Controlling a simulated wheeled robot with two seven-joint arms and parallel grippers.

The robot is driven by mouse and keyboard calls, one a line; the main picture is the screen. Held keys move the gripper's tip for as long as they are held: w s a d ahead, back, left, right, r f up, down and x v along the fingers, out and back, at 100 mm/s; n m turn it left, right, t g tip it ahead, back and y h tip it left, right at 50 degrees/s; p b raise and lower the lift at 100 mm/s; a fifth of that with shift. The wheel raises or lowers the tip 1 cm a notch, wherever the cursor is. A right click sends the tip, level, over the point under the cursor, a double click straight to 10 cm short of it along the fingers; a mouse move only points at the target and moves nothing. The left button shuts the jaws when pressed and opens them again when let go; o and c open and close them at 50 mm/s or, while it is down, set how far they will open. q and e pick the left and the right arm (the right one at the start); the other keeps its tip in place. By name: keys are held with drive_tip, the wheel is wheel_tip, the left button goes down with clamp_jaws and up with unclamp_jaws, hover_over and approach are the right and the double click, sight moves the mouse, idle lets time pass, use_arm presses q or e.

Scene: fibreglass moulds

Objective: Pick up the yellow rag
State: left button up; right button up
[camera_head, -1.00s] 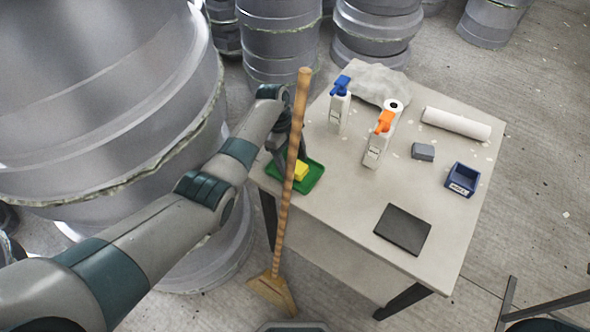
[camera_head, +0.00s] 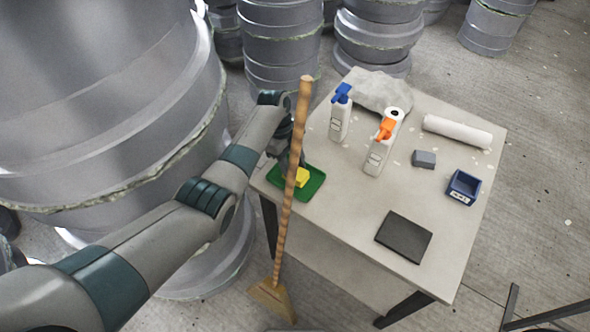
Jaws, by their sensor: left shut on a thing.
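The yellow rag (camera_head: 302,177) is a small yellow block-like piece at the green tray (camera_head: 313,188), near the table's left edge. My left gripper (camera_head: 294,168) is right over the tray, pointing down, and is shut on the yellow rag. The broom handle (camera_head: 287,200) passes in front and hides part of the gripper and rag. I cannot tell whether the rag is clear of the tray. My right gripper is not in view.
The table (camera_head: 340,220) also holds a blue-topped spray bottle (camera_head: 339,118), an orange-topped bottle (camera_head: 380,150), a white roll (camera_head: 458,131), a grey block (camera_head: 424,159), a blue bin (camera_head: 463,187) and a dark flat pad (camera_head: 404,236). Large grey moulds (camera_head: 110,100) stand at left.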

use_arm(q)
wheel_tip(320, 180, up, 10)
drive_tip(key=b, duration=0.2)
drive_tip(key=shift+f, duration=0.2)
idle(0.6)
